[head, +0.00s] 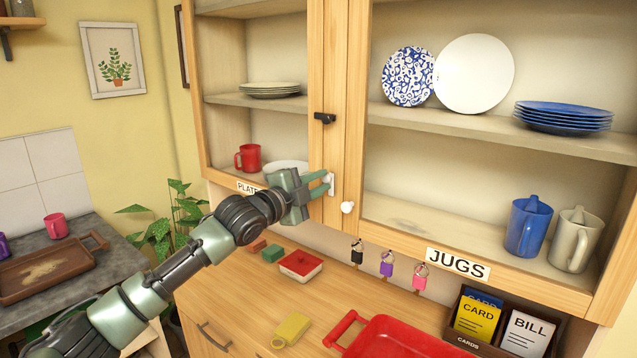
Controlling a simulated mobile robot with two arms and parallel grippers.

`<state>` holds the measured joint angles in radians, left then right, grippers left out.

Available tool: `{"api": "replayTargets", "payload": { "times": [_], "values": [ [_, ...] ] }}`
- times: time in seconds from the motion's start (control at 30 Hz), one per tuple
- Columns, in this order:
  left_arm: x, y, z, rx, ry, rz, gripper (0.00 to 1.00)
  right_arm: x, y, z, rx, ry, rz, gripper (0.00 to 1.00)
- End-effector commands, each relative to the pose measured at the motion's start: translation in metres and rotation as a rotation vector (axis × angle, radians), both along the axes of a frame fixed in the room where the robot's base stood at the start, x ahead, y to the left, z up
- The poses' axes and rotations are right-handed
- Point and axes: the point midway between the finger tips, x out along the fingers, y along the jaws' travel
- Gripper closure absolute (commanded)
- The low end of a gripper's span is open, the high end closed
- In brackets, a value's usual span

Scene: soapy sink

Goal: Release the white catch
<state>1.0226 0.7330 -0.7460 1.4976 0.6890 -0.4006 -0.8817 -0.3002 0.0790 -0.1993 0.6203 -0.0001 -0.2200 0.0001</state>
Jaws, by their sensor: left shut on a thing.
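The white catch (331,183) is on the wooden frame of the wall cabinet, low down near the middle post. My left gripper (322,187) reaches it from the left and is shut on it. The fingers hide part of the catch, so I cannot tell its exact position. A black catch (324,118) sits higher on the same frame. A round white knob (347,207) is just right of and below the white catch. My right gripper is not in view.
Plates and jugs, including a blue jug (527,228), stand on the cabinet shelves. Key tags hang under the cabinet edge, the purple one (387,263) in the middle. A red tray (400,340) and a red-and-white box (300,265) lie on the wooden counter below.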

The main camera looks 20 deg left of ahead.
Motion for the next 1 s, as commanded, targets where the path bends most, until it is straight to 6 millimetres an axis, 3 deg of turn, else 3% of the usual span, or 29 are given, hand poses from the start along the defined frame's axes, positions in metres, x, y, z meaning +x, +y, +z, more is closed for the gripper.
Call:
{"api": "replayTargets", "payload": {
  "times": [0.07, 0.1, 0.17, 0.57, 1.0],
  "values": [
    [0.0, 0.0, 0.0, 0.002, -0.001, 0.0, 1.0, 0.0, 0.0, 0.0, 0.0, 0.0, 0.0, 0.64],
    [0.0, 0.0, 0.0, 0.001, 0.0, 0.0, 0.68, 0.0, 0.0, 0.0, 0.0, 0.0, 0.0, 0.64],
    [0.0, 0.0, 0.0, 0.001, 0.0, 0.0, 0.57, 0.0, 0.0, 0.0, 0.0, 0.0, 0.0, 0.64],
    [-0.007, 0.003, -0.002, 0.0, 0.0, 0.001, 0.57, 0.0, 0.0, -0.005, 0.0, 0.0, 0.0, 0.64],
    [-0.068, 0.026, -0.002, 0.002, 0.0, 0.001, 0.57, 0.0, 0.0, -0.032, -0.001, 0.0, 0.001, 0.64]
  ]
}}
